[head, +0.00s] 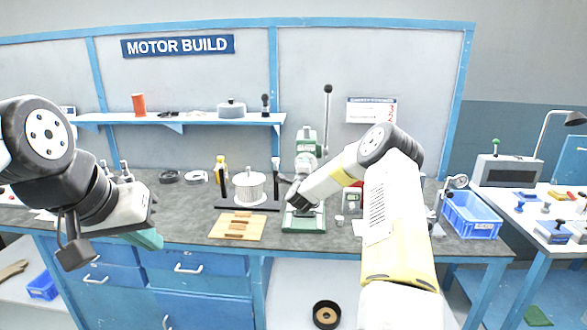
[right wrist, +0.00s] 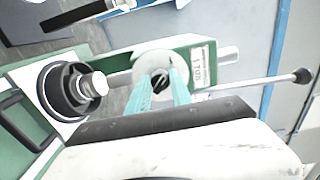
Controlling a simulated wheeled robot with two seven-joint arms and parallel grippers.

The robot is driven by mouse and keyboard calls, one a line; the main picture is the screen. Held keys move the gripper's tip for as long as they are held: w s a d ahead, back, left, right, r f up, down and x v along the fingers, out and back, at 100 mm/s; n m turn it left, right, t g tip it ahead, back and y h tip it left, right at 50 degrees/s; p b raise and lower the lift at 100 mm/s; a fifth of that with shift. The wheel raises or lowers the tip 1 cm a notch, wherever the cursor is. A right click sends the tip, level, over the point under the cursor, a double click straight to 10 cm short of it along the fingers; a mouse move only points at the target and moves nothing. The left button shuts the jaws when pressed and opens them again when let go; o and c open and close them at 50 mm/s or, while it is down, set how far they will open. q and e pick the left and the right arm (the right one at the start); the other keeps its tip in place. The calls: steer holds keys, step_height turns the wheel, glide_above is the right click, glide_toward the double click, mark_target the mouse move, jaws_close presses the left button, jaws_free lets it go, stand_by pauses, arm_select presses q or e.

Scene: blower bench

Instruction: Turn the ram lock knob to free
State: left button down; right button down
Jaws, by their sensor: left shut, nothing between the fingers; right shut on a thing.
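The green press (head: 306,138) stands on the bench, its lever (head: 327,120) upright. In the right wrist view its green body (right wrist: 125,58) carries a "1 TON" label, and a pale round hub (right wrist: 178,62) sits beside the label. My right gripper (right wrist: 164,96) has its teal fingertips at this hub, shut on a small dark part between them, which looks like the ram lock knob; the fingers partly hide it, so its setting cannot be read. In the head view my right arm hides these fingertips. My left gripper (head: 148,239) is shut and empty at the left, above the bench's front edge.
A wooden board (head: 236,227) with brown pieces and a white ribbed cylinder (head: 250,187) stand left of the press. A blue crate (head: 471,215) is at the right. A shelf (head: 185,119) runs behind. The press lever sticks out near my right gripper.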

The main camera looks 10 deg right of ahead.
stand_by(0.5)
steer(key=c, duration=1.1)
jaws_free()
steer(key=shift+c, duration=0.2)
steer(key=shift+s+a, duration=0.1)
steer(key=shift+s, duration=0.05)
steer(key=v, duration=0.7)
steer(key=shift+s, duration=0.3)
steer(key=shift+a, duration=0.1)
